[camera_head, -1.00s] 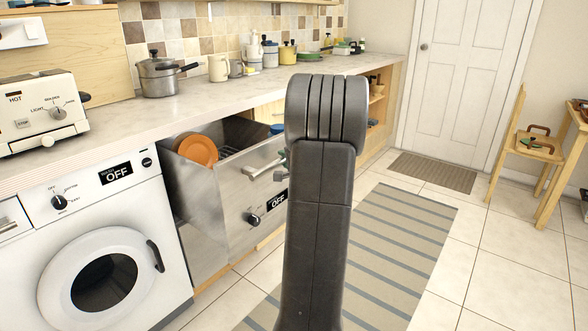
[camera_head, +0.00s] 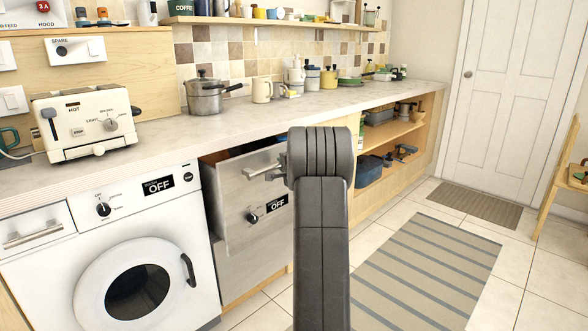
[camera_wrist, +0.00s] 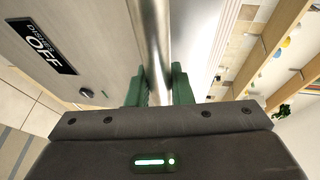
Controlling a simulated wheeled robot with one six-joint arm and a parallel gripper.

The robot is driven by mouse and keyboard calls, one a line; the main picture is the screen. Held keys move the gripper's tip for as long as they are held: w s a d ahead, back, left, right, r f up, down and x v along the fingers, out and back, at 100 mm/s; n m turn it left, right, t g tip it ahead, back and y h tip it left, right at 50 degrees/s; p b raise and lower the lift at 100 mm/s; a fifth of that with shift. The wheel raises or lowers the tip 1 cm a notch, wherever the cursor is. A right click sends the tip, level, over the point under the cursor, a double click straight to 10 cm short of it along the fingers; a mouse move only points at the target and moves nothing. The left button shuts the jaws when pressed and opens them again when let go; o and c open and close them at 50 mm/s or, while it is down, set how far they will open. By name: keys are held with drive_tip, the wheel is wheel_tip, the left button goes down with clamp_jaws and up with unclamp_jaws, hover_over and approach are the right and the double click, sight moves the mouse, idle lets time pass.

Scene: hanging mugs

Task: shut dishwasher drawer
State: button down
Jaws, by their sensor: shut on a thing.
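The dishwasher drawer (camera_head: 240,215) has a steel front with a knob and a panel reading OFF. Its front still stands a little out from the counter, with a narrow dark gap along its top. Its bar handle (camera_head: 262,172) shows beside my dark arm. In the wrist view, the green fingers of my gripper (camera_wrist: 159,85) sit on both sides of the metal handle (camera_wrist: 152,35) and are shut on it. The drawer's OFF panel also shows in the wrist view (camera_wrist: 42,45). In the head view my arm hides most of the gripper.
A white washing machine (camera_head: 130,260) stands left of the drawer. The counter above holds a toaster (camera_head: 85,122), a pot (camera_head: 205,97) and several jars. Open shelves (camera_head: 395,135) lie to the right. The tiled floor with a striped rug (camera_head: 425,275) is clear.

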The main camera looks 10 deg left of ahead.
sight(273, 169)
drive_tip(key=w+a+p, duration=0.5)
drive_tip(key=w+a, duration=0.1)
drive_tip(key=a, duration=0.3)
drive_tip(key=shift+w, duration=0.3)
drive_tip(key=c, duration=1.3)
unclamp_jaws()
drive_tip(key=shift+s, duration=0.1)
drive_tip(key=b+v, duration=0.6)
drive_tip(key=v, duration=0.7)
drive_tip(key=shift+s+d, duration=0.25)
drive_tip(key=shift+w+r, duration=0.1)
